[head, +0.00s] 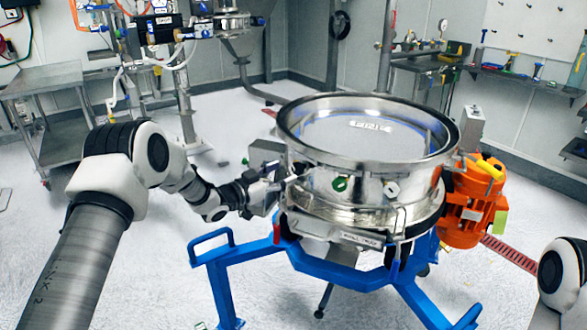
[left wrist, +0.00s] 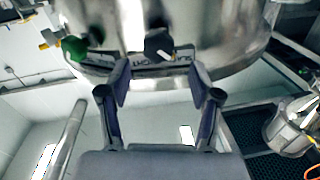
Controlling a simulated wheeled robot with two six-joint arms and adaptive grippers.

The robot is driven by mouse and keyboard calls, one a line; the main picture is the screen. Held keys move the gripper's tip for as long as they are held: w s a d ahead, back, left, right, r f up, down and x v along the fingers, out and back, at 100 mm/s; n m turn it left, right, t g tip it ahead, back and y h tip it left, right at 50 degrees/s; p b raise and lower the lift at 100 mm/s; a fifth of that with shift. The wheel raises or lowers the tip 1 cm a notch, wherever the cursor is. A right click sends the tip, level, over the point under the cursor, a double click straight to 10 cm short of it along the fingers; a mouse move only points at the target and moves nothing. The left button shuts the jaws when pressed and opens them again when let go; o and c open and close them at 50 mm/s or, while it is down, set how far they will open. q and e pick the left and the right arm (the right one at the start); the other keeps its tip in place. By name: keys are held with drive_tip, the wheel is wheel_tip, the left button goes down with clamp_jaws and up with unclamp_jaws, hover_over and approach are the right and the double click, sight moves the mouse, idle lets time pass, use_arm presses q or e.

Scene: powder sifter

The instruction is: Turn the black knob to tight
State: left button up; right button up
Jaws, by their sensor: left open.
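The round steel sifter (head: 325,180) stands in the middle of the head view. In the left wrist view, the black knob (left wrist: 158,46) is on the sifter's steel side, beside a label with dark lettering. I cannot read which way the knob points. My left gripper (head: 281,180) is at the sifter's left side. In the left wrist view, its fingers (left wrist: 160,82) are spread, with the knob in line with the gap between their tips. I cannot tell whether they touch it. The black knob is not clearly visible in the head view. My right gripper is out of view.
A green knob (left wrist: 75,47) is left of the black knob in the left wrist view. Blue frame legs (head: 270,252) support the sifter. An orange motor (head: 468,212) is at its right. A steel cart (head: 45,85) stands at the back left.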

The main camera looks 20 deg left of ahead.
sight(295, 169)
use_arm(q)
drive_tip(key=x, duration=0.4)
drive_tip(key=shift+s+d+f, duration=0.1)
drive_tip(key=shift+f, duration=0.05)
drive_tip(key=shift+w+d, duration=0.2)
drive_tip(key=shift+w, duration=0.15)
drive_tip(key=c, duration=1.1)
drive_tip(key=shift+c, duration=0.2)
